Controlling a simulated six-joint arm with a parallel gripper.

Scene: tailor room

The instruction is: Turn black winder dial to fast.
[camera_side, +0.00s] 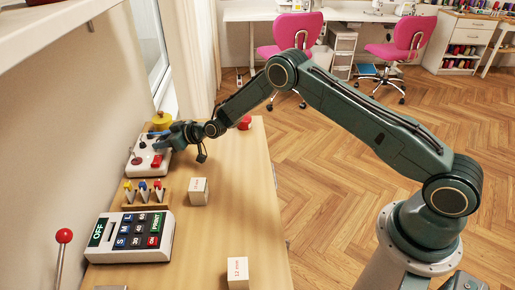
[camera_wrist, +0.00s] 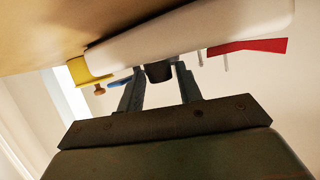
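The winder is a white box (camera_side: 148,168) at the far end of the wooden bench, by the wall. It shows as a pale body (camera_wrist: 200,32) in the wrist view. The black dial (camera_wrist: 158,73) sticks out from it there; in the side view I cannot make the dial out behind my gripper. My gripper (camera_side: 157,142) is at the winder. In the wrist view its two fingers (camera_wrist: 160,82) stand on either side of the dial, apart, with a slim gap showing on each side. The dial's pointer and any speed marks are hidden.
A red lever (camera_side: 157,161) is on the winder. A yellow part (camera_side: 162,119) is behind my gripper. A peg rack (camera_side: 145,194), a keypad box (camera_side: 130,238), a red-ball lever (camera_side: 64,237) and white blocks (camera_side: 198,191) stand nearer. The bench's right side is mostly clear.

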